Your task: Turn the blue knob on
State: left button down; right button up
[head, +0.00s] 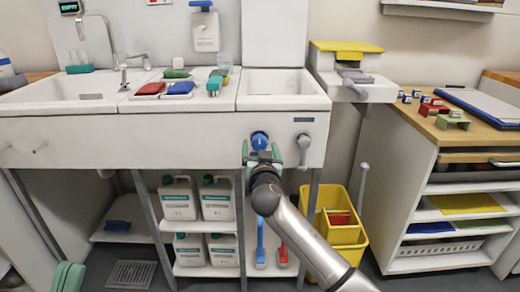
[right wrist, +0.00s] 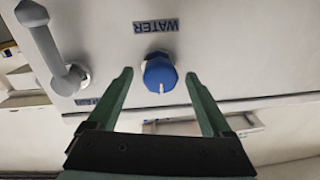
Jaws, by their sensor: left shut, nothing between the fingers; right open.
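The blue knob (head: 259,140) is on the front panel of the white sink unit, below the right basin. In the right wrist view the blue knob (right wrist: 160,75) has a short white mark on its rim and an upside-down WATER label beside it. My right gripper (head: 261,151) is open in front of the knob. In the right wrist view its green fingertips (right wrist: 157,77) lie on either side of the knob, with visible gaps; contact is not seen. My left gripper (head: 68,277) is shut and empty at the lower left, low and away from the knob.
A grey lever handle (head: 303,145) sits on the panel just right of the knob. White jugs (head: 217,200) stand on the shelf below. A yellow bucket (head: 340,233) stands at the right, and a wooden-topped shelf unit (head: 480,134) stands further right.

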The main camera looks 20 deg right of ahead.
jog(key=shift+w+d, duration=0.1)
jog(key=shift+w, duration=0.35)
grip_shut()
dwell(0.5)
